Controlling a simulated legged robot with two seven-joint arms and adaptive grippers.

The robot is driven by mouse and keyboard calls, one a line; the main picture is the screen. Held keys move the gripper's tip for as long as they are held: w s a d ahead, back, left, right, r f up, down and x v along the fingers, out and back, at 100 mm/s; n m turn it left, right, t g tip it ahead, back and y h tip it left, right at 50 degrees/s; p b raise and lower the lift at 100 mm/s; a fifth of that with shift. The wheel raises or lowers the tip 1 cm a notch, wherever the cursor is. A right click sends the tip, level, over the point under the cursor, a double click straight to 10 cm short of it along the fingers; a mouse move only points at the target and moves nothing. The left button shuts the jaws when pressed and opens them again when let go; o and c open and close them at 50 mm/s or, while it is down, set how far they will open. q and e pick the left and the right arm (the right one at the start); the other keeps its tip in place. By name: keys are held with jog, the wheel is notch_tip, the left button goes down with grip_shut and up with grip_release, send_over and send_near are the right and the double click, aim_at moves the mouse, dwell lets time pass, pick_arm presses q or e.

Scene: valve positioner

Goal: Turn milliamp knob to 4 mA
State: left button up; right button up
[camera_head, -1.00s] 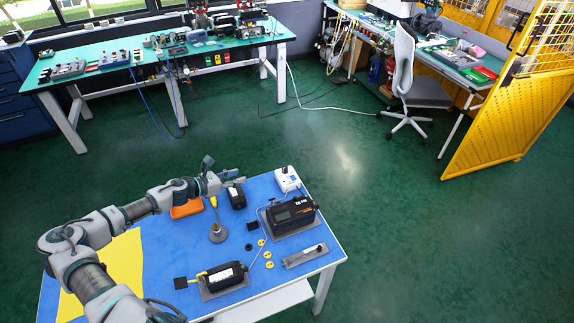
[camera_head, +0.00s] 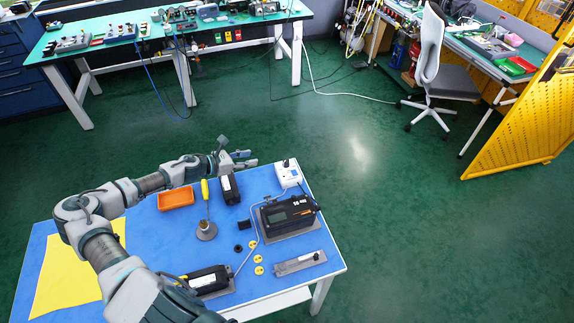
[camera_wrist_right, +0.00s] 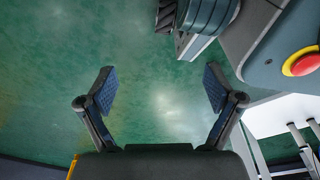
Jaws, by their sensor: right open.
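A small white box (camera_head: 288,174) with a small dark part on top stands at the far right corner of the blue table. I cannot make out for sure whether this dark part is the milliamp knob, nor read any setting. My left gripper (camera_head: 250,159) is over the table's far edge, left of the white box and apart from it. Its two fingers look spread and empty. In the right wrist view my right gripper (camera_wrist_right: 155,90) is open and empty above the green floor.
A black device with a display (camera_head: 288,213) stands in front of the white box. A black unit (camera_head: 229,190), an orange tray (camera_head: 176,198), a grey round stand (camera_head: 206,230), yellow discs (camera_head: 258,259) and a grey bar (camera_head: 299,262) share the blue table (camera_head: 165,245).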

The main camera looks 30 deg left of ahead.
pick_arm(q)
jog(key=b, duration=0.3)
send_near(284, 161)
pick_arm(e)
jog(key=w+r, duration=0.3)
jog(key=w, duration=0.2)
pick_arm(q)
jog(key=x, duration=0.3)
jog(key=p+x, duration=0.1)
jog(key=x, duration=0.3)
jog(key=p+x, duration=0.1)
jog(key=x, duration=0.2)
jog(key=shift+w+f, duration=0.1)
jog(key=shift+f, duration=0.25)
jog(key=shift+w+d+f+g, duration=0.1)
jog(key=shift+w+d+g, duration=0.1)
jog(key=shift+w+g, duration=0.15)
pick_arm(e)
jog(key=s+f, duration=0.3)
jog(key=s, duration=0.1)
jog(key=shift+a+f, duration=0.1)
jog(key=shift+f, duration=0.25)
pick_arm(q)
jog(key=shift+c, duration=0.2)
grip_shut()
